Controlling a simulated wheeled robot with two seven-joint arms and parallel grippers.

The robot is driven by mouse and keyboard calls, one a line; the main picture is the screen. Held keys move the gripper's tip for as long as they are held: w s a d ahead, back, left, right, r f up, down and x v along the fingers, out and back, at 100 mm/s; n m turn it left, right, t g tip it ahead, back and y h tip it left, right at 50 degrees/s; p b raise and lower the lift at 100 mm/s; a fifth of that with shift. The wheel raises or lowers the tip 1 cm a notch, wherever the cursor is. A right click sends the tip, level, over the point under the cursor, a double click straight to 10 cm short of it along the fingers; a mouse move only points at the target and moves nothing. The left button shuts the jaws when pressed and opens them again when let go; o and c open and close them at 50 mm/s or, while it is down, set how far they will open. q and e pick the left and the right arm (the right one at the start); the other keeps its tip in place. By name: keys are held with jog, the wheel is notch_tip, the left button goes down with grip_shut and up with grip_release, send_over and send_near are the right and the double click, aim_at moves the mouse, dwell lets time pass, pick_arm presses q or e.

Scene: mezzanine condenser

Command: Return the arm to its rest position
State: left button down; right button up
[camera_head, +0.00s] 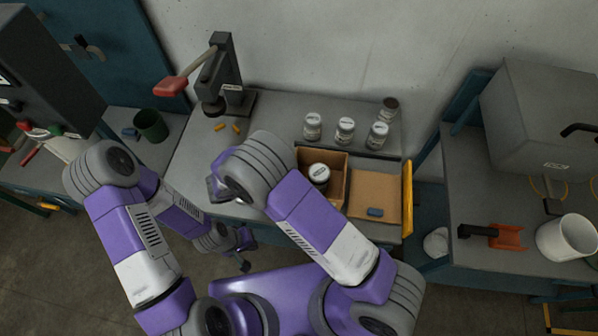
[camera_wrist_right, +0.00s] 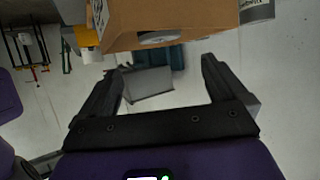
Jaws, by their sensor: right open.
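My right arm reaches from the lower right in the head view and ends by the bench's front edge. Its gripper (camera_head: 216,188) is mostly hidden behind the wrist. In the right wrist view the right gripper (camera_wrist_right: 166,72) is open, with nothing between its fingers. My left arm comes in from the left, bent, and its gripper (camera_head: 246,254) hangs low in front of the bench. Its dark fingers look apart and empty.
A cardboard box (camera_head: 336,202) holding a jar (camera_head: 319,173) stands right of my right wrist. Several jars stand behind it. A lever press (camera_head: 218,80) is at the back left, and a white bucket (camera_head: 567,238) at the right. Floor shows below the left arm.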

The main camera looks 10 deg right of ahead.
jog(key=shift+s+a+r, duration=0.15)
jog(key=shift+a+r, duration=0.05)
jog(key=shift+a, duration=0.2)
